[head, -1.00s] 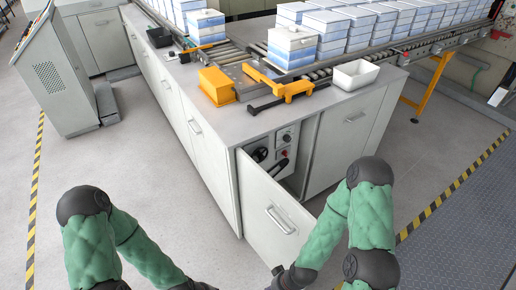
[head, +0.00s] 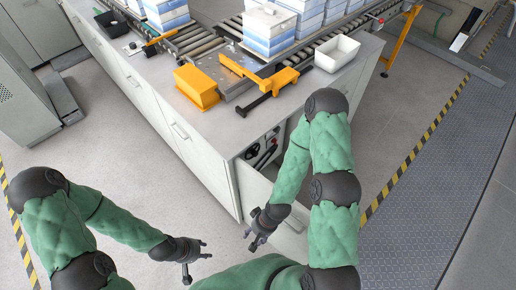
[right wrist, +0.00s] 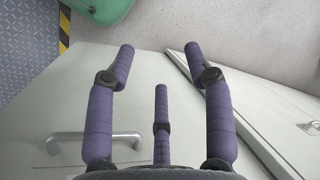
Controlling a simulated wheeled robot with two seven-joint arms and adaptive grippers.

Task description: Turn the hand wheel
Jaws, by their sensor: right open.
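The hand wheel appears to be the small black round part (head: 252,151) on a grey panel inside the open cabinet under the worktop; it is small and partly in shadow. A black lever-like handle (head: 265,158) sits beside it. The cabinet door (head: 287,243) stands swung open, partly covered by my right arm. My right gripper (head: 254,236) is open and empty in front of the door, below and apart from the wheel. In the right wrist view, its spread fingers (right wrist: 160,55) hold nothing. My left gripper (head: 198,262) is open and empty over the floor at lower left.
The worktop (head: 220,128) carries a yellow box (head: 197,86), an orange clamp-like part (head: 262,75) and a white tray (head: 337,53). White-blue boxes (head: 268,30) stand on rollers behind. A door handle (right wrist: 95,137) is close in the right wrist view. Floor at left is free.

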